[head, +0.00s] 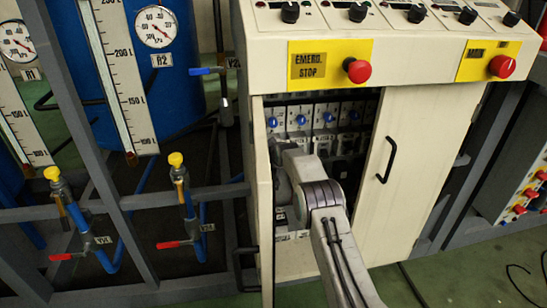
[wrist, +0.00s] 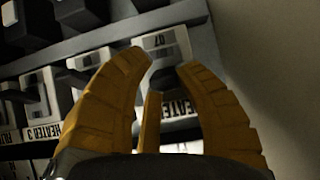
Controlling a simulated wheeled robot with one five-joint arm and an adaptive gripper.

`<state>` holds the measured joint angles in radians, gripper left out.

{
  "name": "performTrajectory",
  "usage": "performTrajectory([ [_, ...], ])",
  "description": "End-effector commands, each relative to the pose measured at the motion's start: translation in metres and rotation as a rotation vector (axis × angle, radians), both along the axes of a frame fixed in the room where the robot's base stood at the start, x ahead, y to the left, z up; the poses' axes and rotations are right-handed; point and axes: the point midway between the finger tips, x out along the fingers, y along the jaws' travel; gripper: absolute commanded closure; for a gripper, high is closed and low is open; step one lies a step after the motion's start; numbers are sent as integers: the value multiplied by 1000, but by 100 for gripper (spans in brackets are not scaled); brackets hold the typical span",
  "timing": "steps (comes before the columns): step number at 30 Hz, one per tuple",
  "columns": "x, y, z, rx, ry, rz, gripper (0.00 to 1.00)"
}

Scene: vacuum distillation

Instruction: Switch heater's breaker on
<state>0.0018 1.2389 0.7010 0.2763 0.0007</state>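The breaker panel (head: 325,112) is inside the open left part of the white cabinet (head: 420,140). My arm reaches into this opening in the head view and hides much of the lower breakers; my gripper is hidden there. In the wrist view my gripper (wrist: 168,62) has yellow fingers spread apart, with a gap between the tips. A white breaker (wrist: 165,45) lies just beyond that gap. A label reading "HEATER" (wrist: 180,106) shows partly behind the fingers; its number is hidden. I cannot tell the switch positions or whether the fingers touch anything.
A pale cabinet wall (wrist: 275,70) is close on the right in the wrist view. The left door (head: 263,200) stands open; the right door is shut, with a black handle (head: 387,160). Pipes and valves (head: 180,200) stand left.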

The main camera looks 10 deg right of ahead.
Motion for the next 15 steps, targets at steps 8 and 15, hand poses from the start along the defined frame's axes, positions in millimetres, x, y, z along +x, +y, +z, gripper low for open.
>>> performTrajectory([
  [8, 0, 0, -1, 0, 1, 0, 53],
  [15, 0, 1, 0, 0, -1, 1, 50],
])
